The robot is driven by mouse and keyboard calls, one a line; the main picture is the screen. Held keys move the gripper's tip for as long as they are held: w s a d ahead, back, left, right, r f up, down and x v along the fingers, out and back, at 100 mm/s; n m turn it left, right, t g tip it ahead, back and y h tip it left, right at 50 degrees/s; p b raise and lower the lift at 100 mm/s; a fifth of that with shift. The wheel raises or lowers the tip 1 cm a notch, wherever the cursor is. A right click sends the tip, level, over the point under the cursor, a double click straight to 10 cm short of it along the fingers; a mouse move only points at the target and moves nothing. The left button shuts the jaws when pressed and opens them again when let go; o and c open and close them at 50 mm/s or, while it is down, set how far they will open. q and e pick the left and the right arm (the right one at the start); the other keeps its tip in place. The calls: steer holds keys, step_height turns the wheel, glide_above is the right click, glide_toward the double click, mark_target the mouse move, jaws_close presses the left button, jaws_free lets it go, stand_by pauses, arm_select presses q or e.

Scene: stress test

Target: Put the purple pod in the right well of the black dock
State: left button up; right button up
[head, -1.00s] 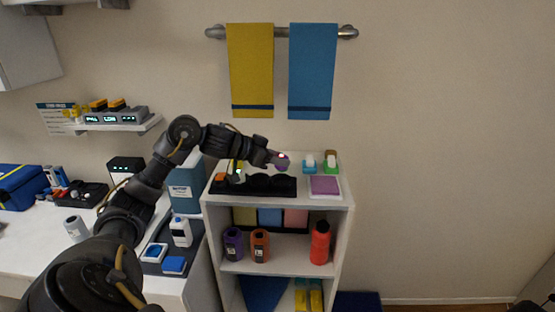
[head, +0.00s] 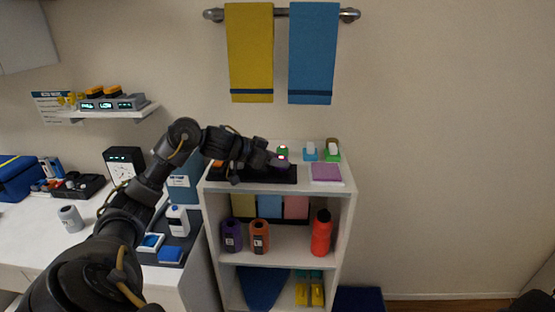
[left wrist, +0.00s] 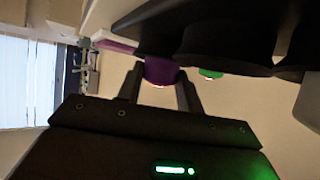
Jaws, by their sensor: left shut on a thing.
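The black dock (head: 240,178) lies on the top of the white shelf unit. My left gripper (head: 278,161) is at the dock's right end, shut on the purple pod (head: 281,168). In the left wrist view the purple pod (left wrist: 160,71) sits between the two fingers, and its far end meets the dark dock (left wrist: 155,32). My arm and gripper hide part of the dock. I cannot tell how deep the pod sits in the right well.
A purple pad (head: 327,172) lies right of the dock. Teal (head: 310,152) and green (head: 333,151) dishes with white items stand behind it. A small green thing (head: 283,149) is just behind the pod. An orange thing (head: 217,163) is near the dock's left end.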

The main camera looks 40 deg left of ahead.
stand_by(0.3)
arm_select(q)
steer(key=o, duration=1.1)
steer(key=shift+c, duration=0.2)
steer(key=shift+s+a+r, duration=0.15)
steer(key=shift+s, duration=0.1)
steer(key=b+v, duration=0.3)
steer(key=v, duration=0.5)
steer(key=shift+s+a+b, duration=0.15)
steer(key=shift+s+b, duration=0.2)
steer(key=shift+b, duration=0.05)
steer(key=shift+s+a+r, duration=0.2)
steer(key=shift+s+r, duration=0.3)
steer(key=shift+r, duration=0.05)
